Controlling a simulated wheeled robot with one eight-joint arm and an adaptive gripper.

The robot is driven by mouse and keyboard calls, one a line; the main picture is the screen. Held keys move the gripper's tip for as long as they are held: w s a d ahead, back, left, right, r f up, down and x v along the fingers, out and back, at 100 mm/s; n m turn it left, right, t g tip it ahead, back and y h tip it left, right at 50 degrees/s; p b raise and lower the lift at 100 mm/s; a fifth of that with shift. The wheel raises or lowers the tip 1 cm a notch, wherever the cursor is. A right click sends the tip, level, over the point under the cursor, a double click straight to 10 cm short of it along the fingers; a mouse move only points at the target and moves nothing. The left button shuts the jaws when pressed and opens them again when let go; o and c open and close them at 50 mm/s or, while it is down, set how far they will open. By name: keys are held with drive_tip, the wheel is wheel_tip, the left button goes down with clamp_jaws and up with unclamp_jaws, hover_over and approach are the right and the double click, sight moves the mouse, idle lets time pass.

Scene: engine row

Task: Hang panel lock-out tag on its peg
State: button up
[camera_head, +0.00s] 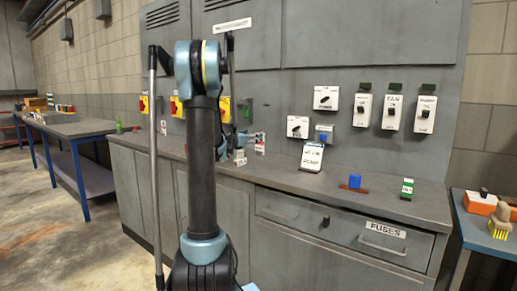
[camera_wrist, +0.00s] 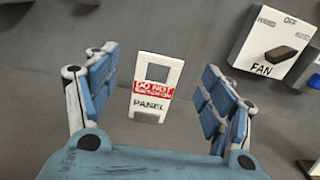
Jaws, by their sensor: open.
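The panel lock-out tag (camera_wrist: 148,105) is a white card with a red "DO NOT" band, the word PANEL and a rectangular opening near its top. In the wrist view it appears upright between my two fingers, against a grey surface. My gripper (camera_wrist: 158,103) is open, with a blue-padded finger on each side and visible gaps to the tag. In the head view my gripper (camera_head: 252,138) is small, above the back of the bench, with a red-and-white tag (camera_head: 260,144) at its right end. I cannot make out the tag's peg in either view.
A FAN switch box (camera_wrist: 272,45) is at upper right in the wrist view. In the head view, switch boxes (camera_head: 393,108) line the wall. The bench front is clear.

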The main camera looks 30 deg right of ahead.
sight(260, 144)
drive_tip(key=shift+x, duration=3.3)
drive_tip(key=c, duration=1)
